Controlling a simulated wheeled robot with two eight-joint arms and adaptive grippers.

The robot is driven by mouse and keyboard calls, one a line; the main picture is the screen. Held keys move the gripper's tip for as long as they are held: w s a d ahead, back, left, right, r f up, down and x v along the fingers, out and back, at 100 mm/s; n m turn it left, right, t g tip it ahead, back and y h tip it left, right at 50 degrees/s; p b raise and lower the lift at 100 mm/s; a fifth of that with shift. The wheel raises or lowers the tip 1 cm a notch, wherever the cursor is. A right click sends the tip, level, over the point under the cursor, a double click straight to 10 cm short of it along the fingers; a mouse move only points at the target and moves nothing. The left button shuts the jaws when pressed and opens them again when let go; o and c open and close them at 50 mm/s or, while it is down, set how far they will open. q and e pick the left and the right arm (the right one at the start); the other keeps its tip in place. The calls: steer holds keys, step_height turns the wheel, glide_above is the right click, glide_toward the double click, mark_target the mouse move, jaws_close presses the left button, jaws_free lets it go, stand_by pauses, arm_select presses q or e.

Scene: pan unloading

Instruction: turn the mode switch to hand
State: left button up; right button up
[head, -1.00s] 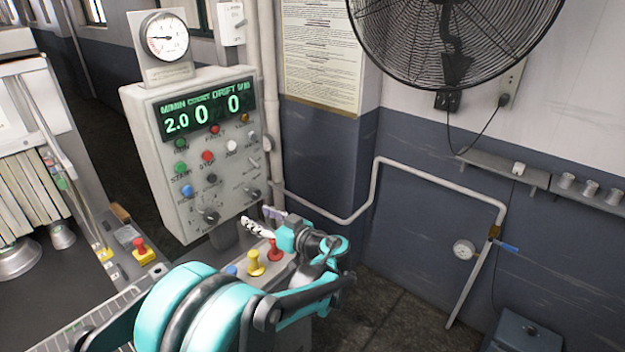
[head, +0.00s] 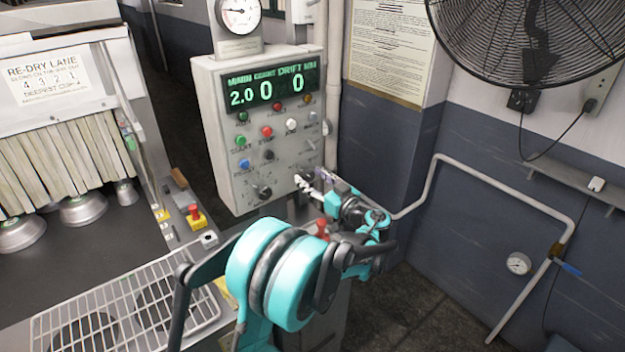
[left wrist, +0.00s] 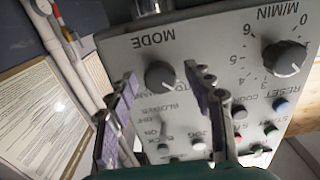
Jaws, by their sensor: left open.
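The grey control panel (head: 222,130) carries a black mode switch (left wrist: 160,75), a round knob under the upside-down word MODE in the left wrist view. In the head view the mode switch (head: 305,174) is at the panel's lower right, partly covered by my gripper. My left gripper (left wrist: 163,82) is open, its fingers on either side of the switch in the wrist view. I cannot tell whether they touch it. In the head view my left gripper (head: 313,182) is at the panel's lower right corner. Labels around the switch are partly hidden. My right gripper is not in view.
A second black knob, M/MIN (left wrist: 285,57), sits beside the switch, with coloured buttons nearby. A red plunger (head: 322,226) stands below my gripper. A wall pipe (head: 500,178) and fan (head: 540,40) are to the right. A wire grid (head: 120,305) is at lower left.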

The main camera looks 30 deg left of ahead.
arm_select(q)
steer(key=c, duration=1.1)
steer(key=shift+m, duration=0.3)
steer(key=shift+c, duration=0.2)
steer(key=m, duration=1.3)
steer(key=shift+m, duration=2.2)
